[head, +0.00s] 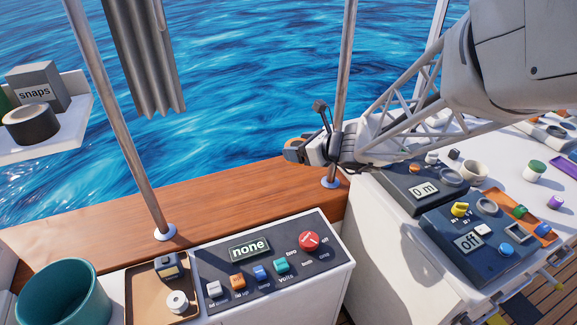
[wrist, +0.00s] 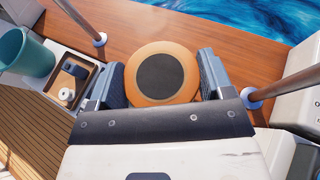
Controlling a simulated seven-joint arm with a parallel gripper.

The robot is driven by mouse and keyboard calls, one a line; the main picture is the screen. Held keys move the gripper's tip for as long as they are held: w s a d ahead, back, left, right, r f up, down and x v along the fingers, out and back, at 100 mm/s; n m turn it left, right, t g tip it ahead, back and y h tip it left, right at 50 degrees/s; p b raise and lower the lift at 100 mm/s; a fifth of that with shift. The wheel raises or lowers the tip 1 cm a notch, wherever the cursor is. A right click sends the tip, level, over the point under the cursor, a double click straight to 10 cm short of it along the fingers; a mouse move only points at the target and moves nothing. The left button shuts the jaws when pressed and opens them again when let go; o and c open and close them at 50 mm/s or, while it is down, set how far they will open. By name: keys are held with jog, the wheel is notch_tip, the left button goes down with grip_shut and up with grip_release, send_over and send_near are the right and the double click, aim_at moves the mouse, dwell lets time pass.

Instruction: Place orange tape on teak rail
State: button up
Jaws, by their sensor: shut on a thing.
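The orange tape (wrist: 160,74) is a round roll with a dark centre. My gripper (wrist: 161,85) is shut on it, with one jaw on each side in the wrist view. The teak rail (head: 215,208) is a wide brown wooden ledge along the water's edge. It also shows behind the tape in the wrist view (wrist: 232,58). The tape appears above the rail near the right post; I cannot tell the exact gap.
Metal posts (head: 120,130) rise from the rail at left and right (head: 343,80). A control panel reading "none" (head: 270,262), a brown tray (head: 150,300) and a teal bucket (head: 65,293) stand in front. The rail between the posts looks clear.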

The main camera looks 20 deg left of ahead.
notch_tip(320, 180, down, 22)
jog(key=shift+w+d+f, duration=0.1)
dwell(0.5)
jog(key=w+a, duration=0.3)
jog(key=w, duration=0.1)
jog(key=w+a+f, duration=0.1)
jog(key=w+a, duration=0.2)
jog(key=w, duration=0.1)
jog(key=w+a, duration=0.3)
jog(key=w, duration=0.2)
jog(key=shift+a+f, duration=0.1)
jog(key=shift+f, duration=0.1)
jog(key=shift+f, duration=0.1)
jog(key=shift+f, duration=1.65)
jog(key=shift+f, duration=0.15)
jog(key=o, duration=1)
jog(key=shift+c, duration=0.2)
